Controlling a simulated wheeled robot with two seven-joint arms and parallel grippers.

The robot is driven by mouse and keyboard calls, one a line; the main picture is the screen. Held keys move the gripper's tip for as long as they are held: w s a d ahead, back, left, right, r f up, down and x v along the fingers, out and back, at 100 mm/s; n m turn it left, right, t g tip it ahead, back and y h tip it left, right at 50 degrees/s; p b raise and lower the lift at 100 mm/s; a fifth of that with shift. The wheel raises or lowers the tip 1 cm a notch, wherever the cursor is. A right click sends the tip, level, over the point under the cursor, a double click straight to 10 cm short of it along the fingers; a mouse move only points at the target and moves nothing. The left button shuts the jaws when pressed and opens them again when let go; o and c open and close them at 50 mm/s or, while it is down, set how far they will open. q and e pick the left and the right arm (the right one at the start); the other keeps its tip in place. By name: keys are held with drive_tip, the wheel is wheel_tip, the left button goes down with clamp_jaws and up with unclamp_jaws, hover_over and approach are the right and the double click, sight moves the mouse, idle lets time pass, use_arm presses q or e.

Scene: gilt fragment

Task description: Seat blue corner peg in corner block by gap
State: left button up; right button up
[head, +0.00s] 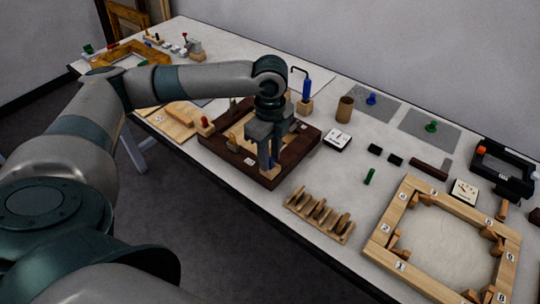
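My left gripper (270,163) points straight down at the near corner of a dark brown frame (309,143). A bit of blue, seemingly the blue corner peg (273,162), shows between its fingertips, and the fingers look closed on it. A light wooden corner block (268,173) lies just under the fingertips. The fingers hide most of the peg, and I cannot tell how deep it sits in the block. My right gripper is not in view.
A wooden slotted rack (320,215) and a numbered light wooden frame (393,213) lie to the right. A blue-handled tool (307,90) stands behind the dark frame. Blue (371,98) and green (431,126) pieces stand on grey mats. The table's front edge runs close by.

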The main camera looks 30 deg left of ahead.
use_arm(q)
wheel_tip(320, 180, up, 12)
drive_tip(key=b, duration=0.2)
idle(0.4)
idle(0.7)
